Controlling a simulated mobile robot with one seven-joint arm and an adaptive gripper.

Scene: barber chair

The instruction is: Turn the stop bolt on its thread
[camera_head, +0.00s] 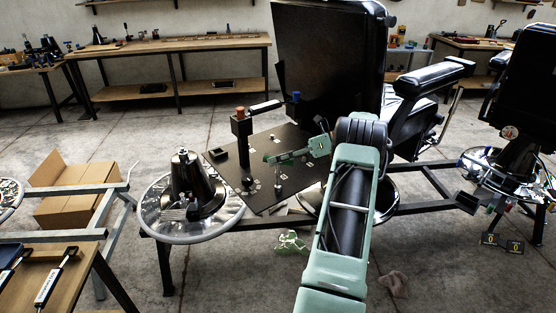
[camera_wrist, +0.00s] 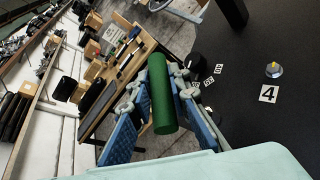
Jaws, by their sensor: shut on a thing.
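My gripper (camera_wrist: 158,82) has its blue-padded fingers on both sides of a smooth dark green cylinder (camera_wrist: 163,108) in the wrist view, and it is shut on it. The cylinder stands lengthwise between the fingers; I cannot tell whether it is part of the stop bolt, and any thread is hidden. In the head view my pale green arm reaches over the dark plate (camera_head: 230,168), with its end small and partly hidden by its own links. A black post (camera_head: 241,135) with an orange top and a blue-ended lever (camera_head: 295,97) rises from the plate.
On the plate in the wrist view, a small silver knob with a yellow top (camera_wrist: 273,70) is beside a label 4 (camera_wrist: 268,94). A black chair back (camera_head: 325,60) stands close behind. A round metal base (camera_head: 160,222) lies left. A workbench (camera_head: 170,47) is further back.

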